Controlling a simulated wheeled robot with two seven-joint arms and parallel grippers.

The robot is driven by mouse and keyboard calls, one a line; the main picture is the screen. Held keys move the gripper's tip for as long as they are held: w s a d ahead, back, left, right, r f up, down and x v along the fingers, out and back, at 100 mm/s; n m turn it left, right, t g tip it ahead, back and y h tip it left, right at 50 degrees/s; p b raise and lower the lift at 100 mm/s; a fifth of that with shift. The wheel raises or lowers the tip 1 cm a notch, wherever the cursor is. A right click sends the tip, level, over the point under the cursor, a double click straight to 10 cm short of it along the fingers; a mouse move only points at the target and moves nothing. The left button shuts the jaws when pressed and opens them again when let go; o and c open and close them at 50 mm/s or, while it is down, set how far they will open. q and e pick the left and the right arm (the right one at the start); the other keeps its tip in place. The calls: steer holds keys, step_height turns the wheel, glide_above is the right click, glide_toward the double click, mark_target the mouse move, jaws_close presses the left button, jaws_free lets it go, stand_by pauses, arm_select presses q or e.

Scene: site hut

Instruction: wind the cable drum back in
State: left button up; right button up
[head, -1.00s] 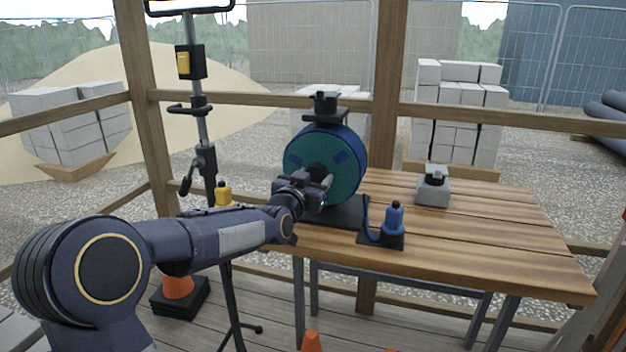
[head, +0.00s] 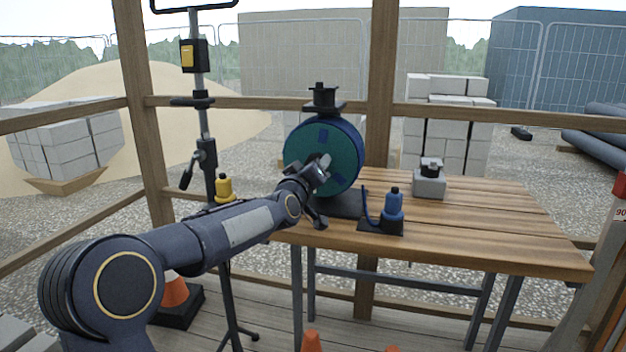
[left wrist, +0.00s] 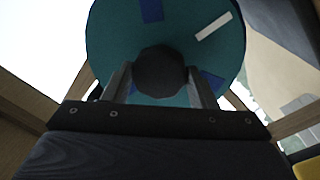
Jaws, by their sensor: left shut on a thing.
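The cable drum (head: 335,148) has a teal face and a dark blue rim, and stands upright on a dark base on the wooden table. In the left wrist view the drum face (left wrist: 115,35) carries blue patches and one white patch. My left gripper (head: 318,172) is at the front of the drum. In the left wrist view its two fingers (left wrist: 158,90) are on either side of a dark round knob (left wrist: 160,70), shut on it. My right gripper is not in view.
A grey block with a black top (head: 430,182) stands on the table (head: 480,225) to the right. A yellow bottle-like item (head: 224,188) and a tripod pole (head: 203,130) are at left. Orange cones stand low in front. The right part of the table is clear.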

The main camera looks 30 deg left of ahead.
arm_select(q)
steer(key=n+y+b, duration=0.1)
steer(key=n, duration=0.6)
steer(key=n+y+b, duration=0.1)
steer(key=n+b, duration=0.1)
steer(key=n, duration=0.6)
steer(key=n+g+b, duration=0.1)
steer(key=n+b, duration=0.1)
steer(key=n, duration=0.6)
steer(key=shift+d+y, duration=0.2)
steer(key=shift+y, duration=0.2)
steer(key=o, duration=1.4)
steer(key=shift+b+v, duration=0.3)
steer(key=shift+v, duration=3.6)
